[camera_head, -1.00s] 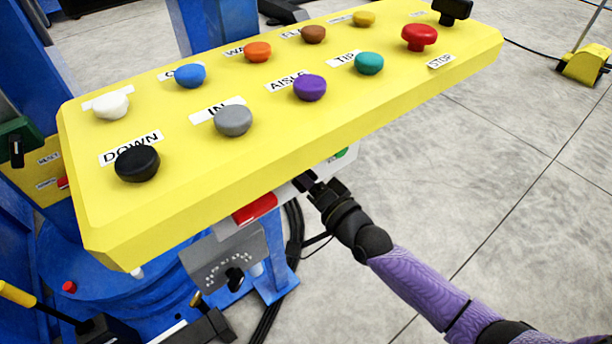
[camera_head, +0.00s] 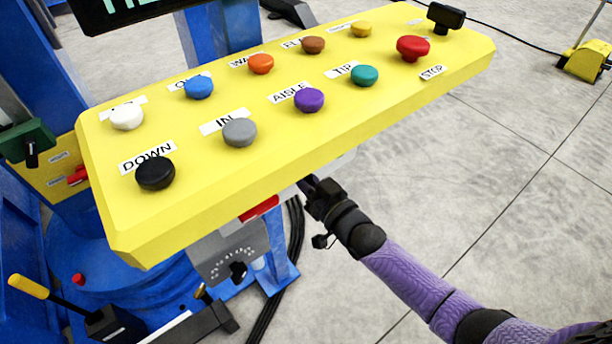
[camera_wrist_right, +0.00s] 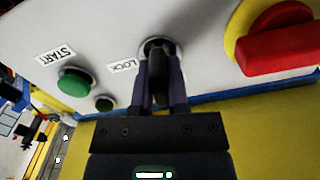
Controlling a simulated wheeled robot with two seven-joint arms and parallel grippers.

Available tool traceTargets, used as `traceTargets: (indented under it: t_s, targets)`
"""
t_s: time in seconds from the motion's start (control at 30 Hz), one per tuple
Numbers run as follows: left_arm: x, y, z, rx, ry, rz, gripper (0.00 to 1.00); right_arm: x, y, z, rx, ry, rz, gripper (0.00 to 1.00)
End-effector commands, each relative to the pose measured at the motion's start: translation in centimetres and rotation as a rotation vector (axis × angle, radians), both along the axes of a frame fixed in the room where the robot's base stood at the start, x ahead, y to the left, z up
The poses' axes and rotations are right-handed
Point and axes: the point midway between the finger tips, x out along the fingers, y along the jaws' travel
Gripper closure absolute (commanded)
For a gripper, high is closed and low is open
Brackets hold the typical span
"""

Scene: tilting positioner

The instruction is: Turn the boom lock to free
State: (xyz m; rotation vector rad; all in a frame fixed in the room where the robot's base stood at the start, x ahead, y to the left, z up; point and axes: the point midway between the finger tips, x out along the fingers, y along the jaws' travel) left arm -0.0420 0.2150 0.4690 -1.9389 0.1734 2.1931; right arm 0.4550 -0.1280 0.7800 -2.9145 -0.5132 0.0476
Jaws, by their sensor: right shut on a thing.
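The boom lock is a dark knob (camera_wrist_right: 157,50) beside a LOCK label (camera_wrist_right: 123,67) on a pale panel in the right wrist view. My right gripper (camera_wrist_right: 158,88) is shut on this knob, with one finger on each side of it. The fingers and their shade hide much of the knob, so its exact angle is hard to tell. In the head view my right gripper (camera_head: 312,187) reaches under the yellow control console (camera_head: 215,185), whose edge hides the knob. My left gripper is not in view.
A green START button (camera_wrist_right: 74,82) and a large red switch (camera_wrist_right: 282,42) on yellow flank the knob. Several coloured push buttons, including a red STOP button (camera_head: 412,48), stand on the console above my right arm. Open floor (camera_head: 480,190) lies to the right.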

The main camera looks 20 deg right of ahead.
Motion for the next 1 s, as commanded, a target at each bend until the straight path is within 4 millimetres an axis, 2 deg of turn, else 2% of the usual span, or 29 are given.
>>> traceTargets:
  t_s: [0.4,0.97,1.0]
  targets:
    - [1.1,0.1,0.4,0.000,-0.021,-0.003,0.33,0.0,0.0,-0.1,-0.165,-0.056,0.000,1.00]
    - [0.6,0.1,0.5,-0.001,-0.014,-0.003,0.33,-0.1,0.0,-0.2,-0.191,-0.065,0.000,1.00]
    - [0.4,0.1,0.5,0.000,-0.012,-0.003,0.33,-0.1,0.0,-0.2,-0.191,-0.065,0.000,0.77]
